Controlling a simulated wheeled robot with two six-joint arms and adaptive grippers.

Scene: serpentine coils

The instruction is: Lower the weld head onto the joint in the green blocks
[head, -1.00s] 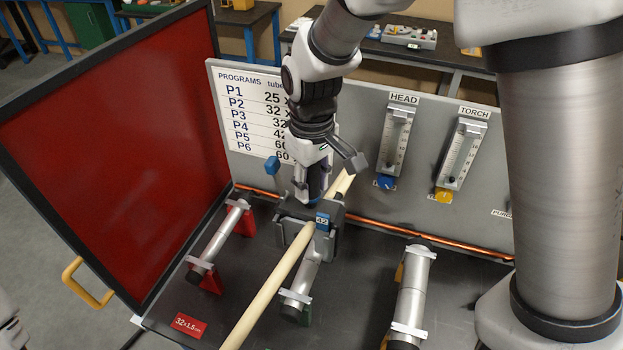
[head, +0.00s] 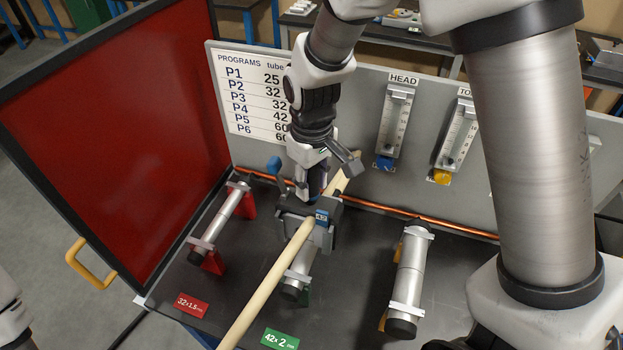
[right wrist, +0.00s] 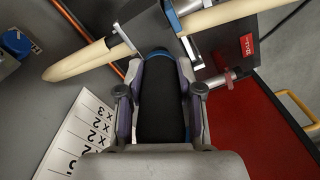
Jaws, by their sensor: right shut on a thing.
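The weld head (head: 326,238) is a dark grey clamp body with a blue "42" label. It hangs over the tube joint (head: 299,279) in the green blocks (head: 304,298) and covers its far part. Whether it touches the tube I cannot tell. My right gripper (head: 311,192) is above the weld head, shut on its upper part. In the right wrist view a black part (right wrist: 162,100) sits between the fingers, with the head's dark body (right wrist: 143,28) beyond. A beige hose (head: 262,300) crosses the head. My left gripper is not in view.
A tube in red blocks (head: 213,261) lies left and a tube in yellow blocks (head: 409,275) right. Behind stand a grey panel (head: 365,115) with gauges and a copper pipe (head: 450,229). A red screen (head: 110,140) closes the left side. Bare bench shows between the tubes.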

